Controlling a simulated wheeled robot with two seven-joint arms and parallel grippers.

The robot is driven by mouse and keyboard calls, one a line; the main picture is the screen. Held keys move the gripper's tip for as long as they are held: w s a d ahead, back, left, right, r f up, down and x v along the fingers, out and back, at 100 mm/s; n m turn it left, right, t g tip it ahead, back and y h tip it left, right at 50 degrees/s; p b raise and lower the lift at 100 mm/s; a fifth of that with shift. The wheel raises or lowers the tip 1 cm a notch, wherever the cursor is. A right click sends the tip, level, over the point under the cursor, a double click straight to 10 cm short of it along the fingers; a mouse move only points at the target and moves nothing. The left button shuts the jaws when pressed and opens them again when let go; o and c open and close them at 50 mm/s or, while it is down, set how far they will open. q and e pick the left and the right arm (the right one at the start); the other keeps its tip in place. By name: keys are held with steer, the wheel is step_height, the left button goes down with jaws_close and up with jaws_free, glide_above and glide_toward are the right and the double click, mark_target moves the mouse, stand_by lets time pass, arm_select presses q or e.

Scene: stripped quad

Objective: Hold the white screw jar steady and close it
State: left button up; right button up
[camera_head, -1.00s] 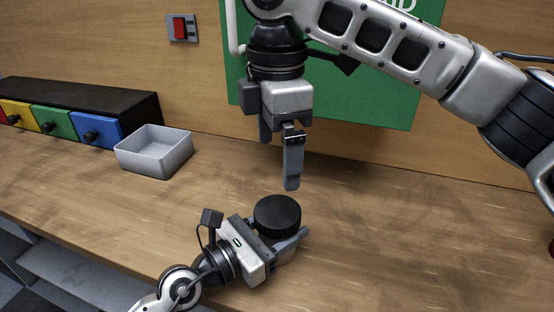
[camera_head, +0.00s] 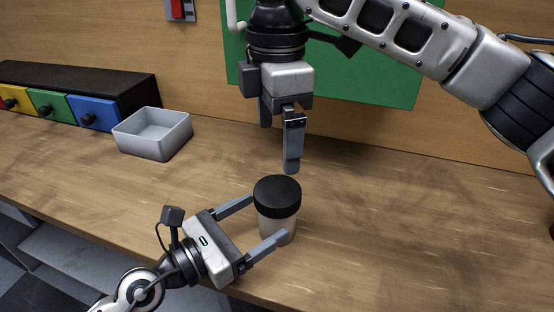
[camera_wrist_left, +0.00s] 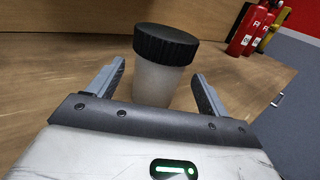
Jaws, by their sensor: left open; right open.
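The white jar (camera_head: 277,229) stands upright on the wooden table with a black ribbed lid (camera_head: 277,192) on top. The jar (camera_wrist_left: 155,84) and its lid (camera_wrist_left: 165,44) also show in the left wrist view. I cannot tell how tightly the lid sits. My left gripper (camera_head: 266,220) is open, low at the jar's left side, its fingers pointing toward the jar with a gap between them and the body. My right gripper (camera_head: 279,146) is open, pointing down, empty, above and behind the lid.
A grey open bin (camera_head: 153,135) stands at the back left, beside a drawer unit (camera_head: 95,113) with coloured fronts. A green board (camera_head: 390,85) is on the wall behind. The table right of the jar is clear. Red fire extinguishers (camera_wrist_left: 246,32) show in the left wrist view.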

arm_select(q)
steer(key=b+v, duration=0.1)
steer(key=v, duration=0.2)
steer(key=b+v, duration=0.2)
steer(key=v, duration=0.1)
steer(key=b+v, duration=0.1)
steer(key=v, duration=0.2)
steer(key=shift+f+b, duration=0.35)
arm_select(e)
step_height(320, 180, down, 5)
steer(key=shift+f, duration=0.2)
arm_select(q)
steer(key=shift+s+a+r+b, duration=0.2)
steer(key=shift+s+a+b, duration=0.1)
steer(key=shift+a, duration=0.15)
arm_select(e)
steer(key=shift+f, duration=0.3)
arm_select(q)
steer(key=shift+r, duration=0.15)
